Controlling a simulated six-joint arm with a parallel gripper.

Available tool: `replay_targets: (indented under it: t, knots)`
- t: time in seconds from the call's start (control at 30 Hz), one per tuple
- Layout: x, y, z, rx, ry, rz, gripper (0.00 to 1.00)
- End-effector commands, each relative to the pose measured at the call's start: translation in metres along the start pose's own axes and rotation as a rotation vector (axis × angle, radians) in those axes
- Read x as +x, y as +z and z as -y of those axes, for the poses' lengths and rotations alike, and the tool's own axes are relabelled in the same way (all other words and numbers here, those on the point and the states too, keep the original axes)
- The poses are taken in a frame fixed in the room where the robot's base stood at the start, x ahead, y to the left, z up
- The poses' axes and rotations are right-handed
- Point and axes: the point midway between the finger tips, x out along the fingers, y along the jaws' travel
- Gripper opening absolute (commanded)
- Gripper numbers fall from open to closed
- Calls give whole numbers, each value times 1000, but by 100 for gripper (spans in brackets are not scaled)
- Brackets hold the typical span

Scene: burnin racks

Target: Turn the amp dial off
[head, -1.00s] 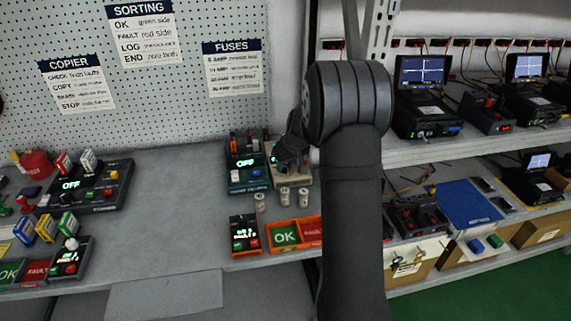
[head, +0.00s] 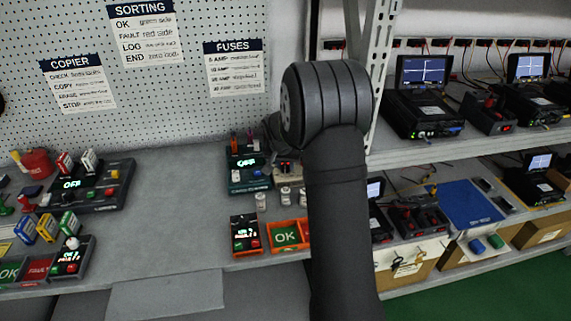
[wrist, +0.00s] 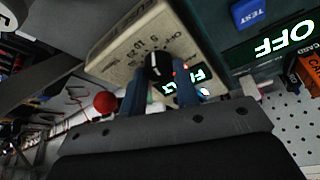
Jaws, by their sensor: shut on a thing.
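The amp dial is a black knob (wrist: 155,67) with a white pointer line on a beige fuse box (wrist: 118,48), with printed numbers around it. My gripper (wrist: 157,80) has its two blue fingers on either side of the knob and is shut on it. The fingers cover part of a small lit green display (wrist: 183,82) beside the knob, so I cannot read it fully. In the head view the beige box (head: 290,172) sits at the back of the bench, and my arm hides part of it and the gripper.
A dark teal unit (head: 248,178) showing OFF stands left of the box. White fuse cylinders (head: 261,201) stand in front. An orange-edged tray (head: 287,248) with a green OK area lies nearer. A red ball (wrist: 105,102) shows close to the gripper. Grey bench is free at left-centre.

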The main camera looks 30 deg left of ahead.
Motion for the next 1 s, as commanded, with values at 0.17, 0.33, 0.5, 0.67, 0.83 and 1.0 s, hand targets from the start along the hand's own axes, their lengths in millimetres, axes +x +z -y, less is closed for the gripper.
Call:
replay_targets:
  t: [0.17,0.33,0.5,0.67,0.83,1.0]
  knots:
    - [0,0,2,152,64,0,6]
    - [1,0,3,300,125,0,6]
    - [1,-1,3,440,183,0,6]
    - [1,-1,4,551,228,1,6]
    - [1,-1,4,637,264,1,6]
    - [1,-1,4,691,287,2,6]
